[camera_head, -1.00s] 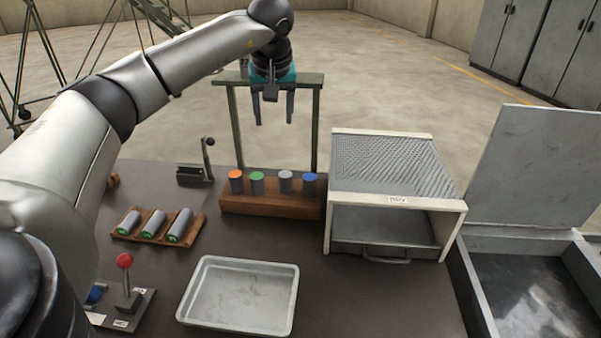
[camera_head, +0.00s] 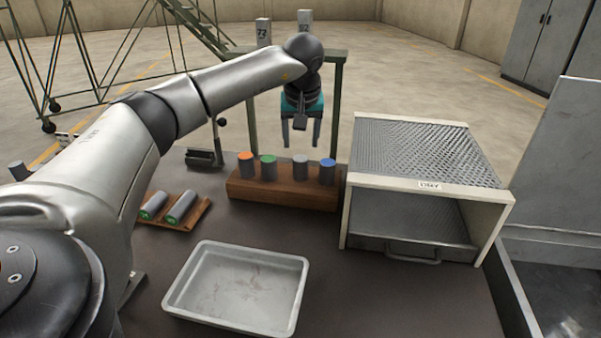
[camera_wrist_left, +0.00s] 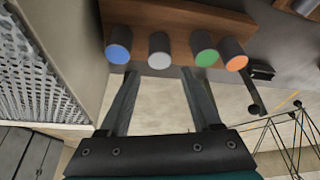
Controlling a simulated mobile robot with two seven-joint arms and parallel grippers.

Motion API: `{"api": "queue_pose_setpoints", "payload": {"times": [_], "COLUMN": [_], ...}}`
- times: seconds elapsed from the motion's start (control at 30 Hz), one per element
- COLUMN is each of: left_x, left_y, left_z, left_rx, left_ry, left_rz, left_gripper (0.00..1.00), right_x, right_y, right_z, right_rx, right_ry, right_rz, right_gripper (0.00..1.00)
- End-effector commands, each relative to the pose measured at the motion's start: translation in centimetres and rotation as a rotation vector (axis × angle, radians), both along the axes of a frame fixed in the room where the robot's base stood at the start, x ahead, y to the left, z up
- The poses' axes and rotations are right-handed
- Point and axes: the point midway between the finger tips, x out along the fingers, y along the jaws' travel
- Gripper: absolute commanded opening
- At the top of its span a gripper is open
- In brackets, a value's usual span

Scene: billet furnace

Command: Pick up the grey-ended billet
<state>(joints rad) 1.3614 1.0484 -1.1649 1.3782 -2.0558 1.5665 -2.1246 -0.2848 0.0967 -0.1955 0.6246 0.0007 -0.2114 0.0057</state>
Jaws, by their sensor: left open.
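The grey-ended billet (camera_head: 300,166) stands upright in the wooden block (camera_head: 282,193), between the green-ended billet (camera_head: 268,167) and the blue-ended billet (camera_head: 327,171). It also shows in the left wrist view (camera_wrist_left: 160,50). The orange-ended billet (camera_head: 246,164) stands at the block's left end. My left gripper (camera_head: 301,142) is open and empty, pointing down just behind and above the block. In the left wrist view, my left gripper's fingers (camera_wrist_left: 158,82) lie apart, short of the row of billets, with the grey end between their lines. My right gripper is not in view.
The furnace box (camera_head: 425,184) with a mesh top stands close right of the block. A metal tray (camera_head: 237,323) lies in front. Green-ended billets lie on a wooden rack (camera_head: 191,219) at left. A green frame (camera_head: 337,100) stands behind.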

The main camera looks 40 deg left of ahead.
Motion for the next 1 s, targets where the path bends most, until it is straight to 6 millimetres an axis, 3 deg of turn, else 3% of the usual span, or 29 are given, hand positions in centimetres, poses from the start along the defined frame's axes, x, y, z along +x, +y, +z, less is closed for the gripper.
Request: {"api": "queue_pose_setpoints", "payload": {"times": [0.1,0.43,0.7,1.0], "left_x": [0.6,1.4,2.1,2.3], "left_y": [0.6,1.3,1.9,2.2], "left_z": [-2.5,-5.1,-8.9,-9.4], "left_rx": [0.001,0.002,0.0,0.001], "left_ry": [0.003,0.002,0.001,0.0], "left_rz": [0.001,0.0,0.001,-0.001], "left_gripper": [0.65,0.65,0.65,0.65], "right_x": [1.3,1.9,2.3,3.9], "right_y": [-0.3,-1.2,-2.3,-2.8], "right_z": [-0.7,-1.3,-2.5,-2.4], "right_rx": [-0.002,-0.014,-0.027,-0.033], "right_ry": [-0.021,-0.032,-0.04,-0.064], "right_rz": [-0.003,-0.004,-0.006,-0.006], "right_gripper": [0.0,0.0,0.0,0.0]}}
